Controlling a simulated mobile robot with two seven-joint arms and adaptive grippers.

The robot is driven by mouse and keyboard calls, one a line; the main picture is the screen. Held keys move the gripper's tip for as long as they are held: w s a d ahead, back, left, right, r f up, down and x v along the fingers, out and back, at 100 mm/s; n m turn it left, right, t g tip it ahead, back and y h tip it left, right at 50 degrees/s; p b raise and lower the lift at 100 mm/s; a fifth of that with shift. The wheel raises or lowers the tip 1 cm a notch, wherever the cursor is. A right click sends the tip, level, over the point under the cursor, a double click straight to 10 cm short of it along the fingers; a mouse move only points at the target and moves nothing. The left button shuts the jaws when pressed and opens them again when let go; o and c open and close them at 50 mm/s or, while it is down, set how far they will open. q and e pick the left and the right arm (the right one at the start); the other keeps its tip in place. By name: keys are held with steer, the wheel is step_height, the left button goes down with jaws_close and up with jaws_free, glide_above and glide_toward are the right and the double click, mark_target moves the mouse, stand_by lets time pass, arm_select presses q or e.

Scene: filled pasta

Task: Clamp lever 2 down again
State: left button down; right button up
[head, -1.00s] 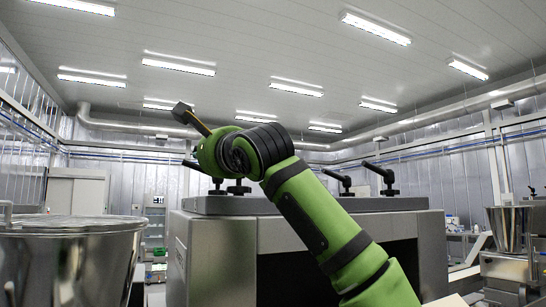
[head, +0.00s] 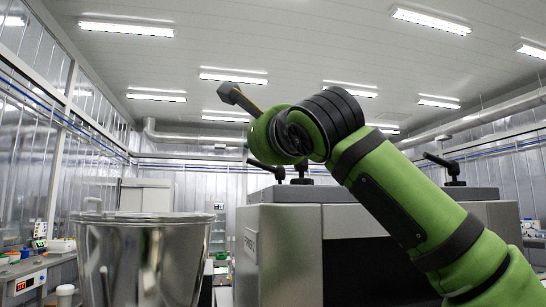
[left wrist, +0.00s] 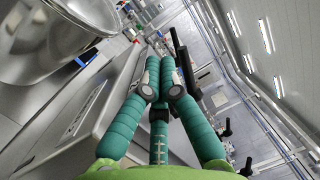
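Black clamp levers stand on top of the steel machine (head: 290,193). In the head view one lever (head: 447,165) is right of my green arm, with its handle raised at a slant. Two more levers (head: 264,168) are left of it, partly hidden by the wrist. I cannot tell which is lever 2. My left gripper (left wrist: 160,68) shows in the left wrist view with teal fingers stretched over the machine top. A dark lever (left wrist: 182,52) lies just beyond and beside the fingertips; contact is unclear. The fingertips are close together, but what lies between them is hidden. My right gripper is not seen.
A large steel pot (head: 145,255) stands left of the machine and also shows in the left wrist view (left wrist: 55,40). A bench with small items (head: 35,265) is at the far left.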

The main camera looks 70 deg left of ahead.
arm_select(q)
steer(key=s, duration=0.1)
steer(key=s+d, duration=0.1)
steer(key=s+f+b, duration=0.1)
steer(key=shift+s+d, duration=0.2)
steer(key=shift+d, duration=0.15)
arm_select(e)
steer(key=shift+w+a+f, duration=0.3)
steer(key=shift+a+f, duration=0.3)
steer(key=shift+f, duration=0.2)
